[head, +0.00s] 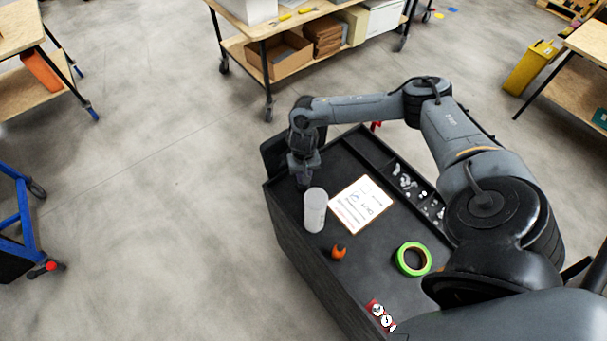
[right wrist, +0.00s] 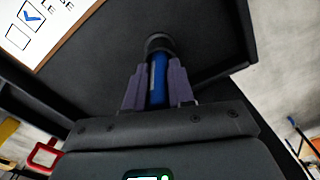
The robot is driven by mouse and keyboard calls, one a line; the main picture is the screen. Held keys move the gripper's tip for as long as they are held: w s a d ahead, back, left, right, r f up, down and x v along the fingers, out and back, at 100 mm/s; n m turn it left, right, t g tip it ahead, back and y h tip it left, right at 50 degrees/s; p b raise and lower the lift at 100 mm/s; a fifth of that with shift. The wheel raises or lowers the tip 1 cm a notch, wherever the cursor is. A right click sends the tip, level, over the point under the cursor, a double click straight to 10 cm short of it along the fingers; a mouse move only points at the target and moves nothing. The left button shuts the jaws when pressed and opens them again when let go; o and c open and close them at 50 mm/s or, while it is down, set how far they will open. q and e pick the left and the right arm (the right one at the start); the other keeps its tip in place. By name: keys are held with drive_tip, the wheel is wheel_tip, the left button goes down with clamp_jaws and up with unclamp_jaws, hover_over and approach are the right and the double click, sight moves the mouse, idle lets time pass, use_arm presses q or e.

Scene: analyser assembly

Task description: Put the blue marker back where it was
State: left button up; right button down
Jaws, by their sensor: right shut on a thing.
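My right gripper (head: 304,178) is over the far left corner of the black cart top (head: 290,215), beside the white cylinder. In the right wrist view, its two grey-purple fingers (right wrist: 158,88) are shut on the blue marker (right wrist: 158,78). The marker points away from the gripper, and a dark round piece (right wrist: 159,43) is at its far end. I cannot tell whether that piece is the marker's cap or a separate holder. The marker cannot be made out in the head view. My left gripper is not in view.
A white cylinder (head: 315,209) stands close to the gripper. A checklist board (head: 361,204), an orange item (head: 339,253), a green tape roll (head: 427,264) and a red piece with dials (head: 381,316) lie on the cart.

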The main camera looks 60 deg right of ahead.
drive_tip(key=shift+f, duration=0.1)
drive_tip(key=c, duration=1)
unclamp_jaws()
drive_tip(key=shift+o, duration=0.2)
